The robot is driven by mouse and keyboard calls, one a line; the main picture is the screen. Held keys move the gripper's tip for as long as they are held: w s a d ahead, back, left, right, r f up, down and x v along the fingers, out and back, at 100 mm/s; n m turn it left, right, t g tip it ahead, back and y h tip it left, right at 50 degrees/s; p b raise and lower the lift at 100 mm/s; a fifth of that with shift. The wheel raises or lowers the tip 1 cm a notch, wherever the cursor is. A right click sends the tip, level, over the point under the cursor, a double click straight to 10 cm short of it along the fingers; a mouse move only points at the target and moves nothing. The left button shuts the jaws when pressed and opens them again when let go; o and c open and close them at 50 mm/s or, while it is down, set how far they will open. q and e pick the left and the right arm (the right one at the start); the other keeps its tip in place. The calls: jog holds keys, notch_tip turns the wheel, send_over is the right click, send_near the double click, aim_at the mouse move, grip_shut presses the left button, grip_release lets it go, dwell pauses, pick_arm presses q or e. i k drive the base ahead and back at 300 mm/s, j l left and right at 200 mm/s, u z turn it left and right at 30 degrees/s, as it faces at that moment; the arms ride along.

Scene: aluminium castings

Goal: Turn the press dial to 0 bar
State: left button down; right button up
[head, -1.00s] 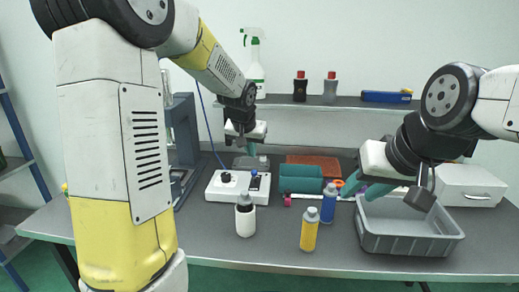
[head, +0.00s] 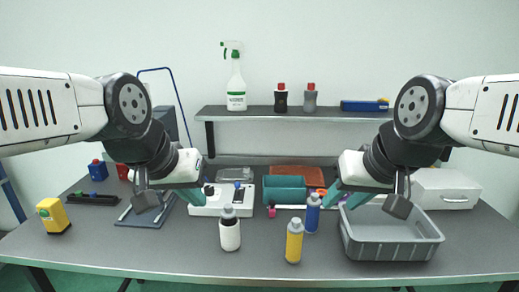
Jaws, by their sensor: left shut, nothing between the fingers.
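The press control box (head: 225,208) is a white unit on the table, left of centre. A black dial (head: 208,190) shows on its left part, partly hidden by my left gripper; its setting is too small to read. A blue knob stands on the box's right part. My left gripper (head: 202,206) is shut and empty, its teal fingers in front of the box's left end. I cannot tell whether they touch it. My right gripper (head: 335,203) has its teal fingers apart and empty, above the table by the grey bin's left edge.
A white bottle (head: 230,235), a yellow bottle (head: 294,246) and a blue bottle (head: 312,219) stand in front. The table's front left is clear.

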aim_at(209, 190)
jog(key=i+j+u, duration=0.1)
jog(key=u, duration=0.3)
jog(key=i+j+u, duration=0.1)
jog(key=u, duration=0.3)
jog(key=i+j+u, duration=0.1)
jog(key=u, duration=0.35)
jog(key=i+j, duration=0.05)
jog(key=j, duration=0.05)
